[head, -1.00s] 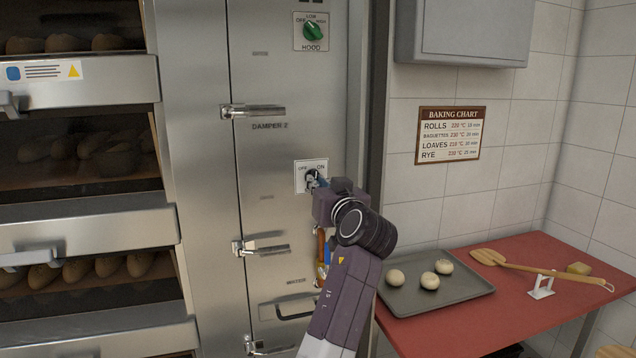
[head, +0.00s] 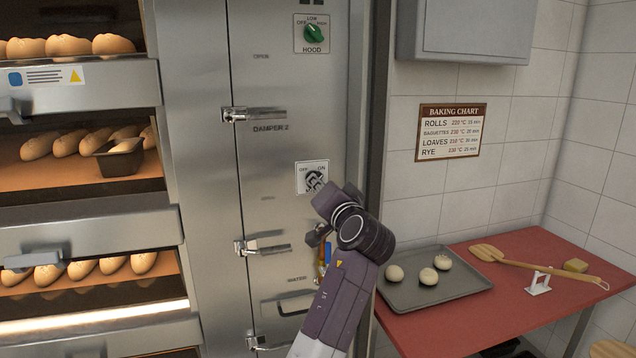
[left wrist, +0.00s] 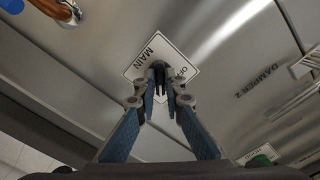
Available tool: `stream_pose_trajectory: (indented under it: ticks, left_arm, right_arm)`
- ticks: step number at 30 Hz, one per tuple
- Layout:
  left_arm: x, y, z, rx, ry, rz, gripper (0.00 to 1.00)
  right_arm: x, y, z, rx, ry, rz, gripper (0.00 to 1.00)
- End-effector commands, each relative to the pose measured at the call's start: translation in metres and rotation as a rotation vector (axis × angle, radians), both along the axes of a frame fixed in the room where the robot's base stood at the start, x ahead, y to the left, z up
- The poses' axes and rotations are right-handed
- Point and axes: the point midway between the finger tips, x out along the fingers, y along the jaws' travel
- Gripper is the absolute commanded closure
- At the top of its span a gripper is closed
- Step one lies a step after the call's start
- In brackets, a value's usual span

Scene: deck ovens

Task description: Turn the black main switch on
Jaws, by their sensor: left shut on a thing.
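The main switch plate (head: 311,166) is a white square on the steel panel, with OFF at its upper left and ON at its upper right. It also shows in the left wrist view, marked MAIN (left wrist: 160,45). My left gripper (head: 314,184) reaches the plate from the lower right. In the left wrist view its fingertips (left wrist: 160,76) are close together over the plate's middle, shut on the black switch, which they mostly hide. The switch's exact angle is hard to see. My right gripper is not in view.
Lit deck ovens with loaves (head: 112,44) stand at the left. A green hood knob (head: 314,33) and steel latches (head: 252,114) sit on the same panel. At the right, a red table (head: 440,326) bears a tray (head: 452,287) of dough balls and a wooden peel (head: 540,268).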

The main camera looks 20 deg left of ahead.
Motion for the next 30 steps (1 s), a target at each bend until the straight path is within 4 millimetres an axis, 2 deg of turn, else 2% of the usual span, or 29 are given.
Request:
stream_pose_trajectory:
  ticks: [1, 16, 17, 21, 30]
  left_arm:
    - [-0.0001, 0.0001, 0.0044, 0.009, -0.003, -0.001, 1.00]
    - [0.0000, 0.0000, 0.0045, 0.024, 0.004, -0.001, 1.00]
    - [0.0000, 0.0000, 0.0045, 0.024, 0.004, -0.001, 0.88]
    - [0.0000, 0.0001, 0.0033, 0.022, 0.007, -0.001, 0.73]
    - [0.0001, -0.0002, 0.0037, 0.019, 0.009, -0.001, 0.73]
  right_arm:
    - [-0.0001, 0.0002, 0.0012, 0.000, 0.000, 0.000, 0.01]
    - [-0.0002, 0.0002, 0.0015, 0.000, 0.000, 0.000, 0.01]
    - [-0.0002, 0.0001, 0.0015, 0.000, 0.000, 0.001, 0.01]
    - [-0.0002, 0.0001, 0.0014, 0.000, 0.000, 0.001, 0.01]
    - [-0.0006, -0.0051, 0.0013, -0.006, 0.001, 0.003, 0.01]
